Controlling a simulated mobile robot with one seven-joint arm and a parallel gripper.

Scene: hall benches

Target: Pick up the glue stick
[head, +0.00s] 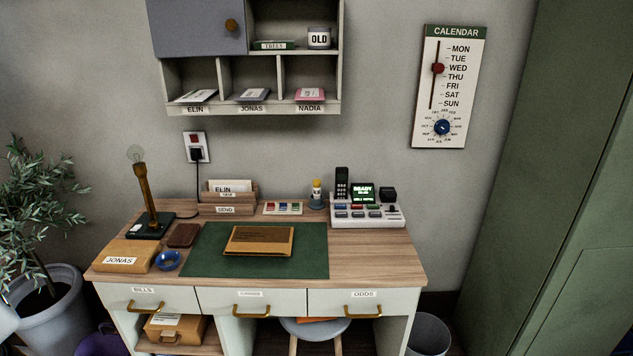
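What looks like the glue stick (316,187) is a small upright stick with a yellow top and a pale body. It stands at the back of the wooden desk (376,254), in or on a small blue-grey round base (316,204). It is between the stamp-like coloured strip and the white phone console. Its lower end is too small to make out. My gripper is not in view.
The white console (367,217) with a dark handset (342,183) stands close to its right. A letter rack (228,202) and a lamp (150,200) are to the left. A brown folder (258,241) lies on the green mat (205,262). Cubbies (250,108) hang above.

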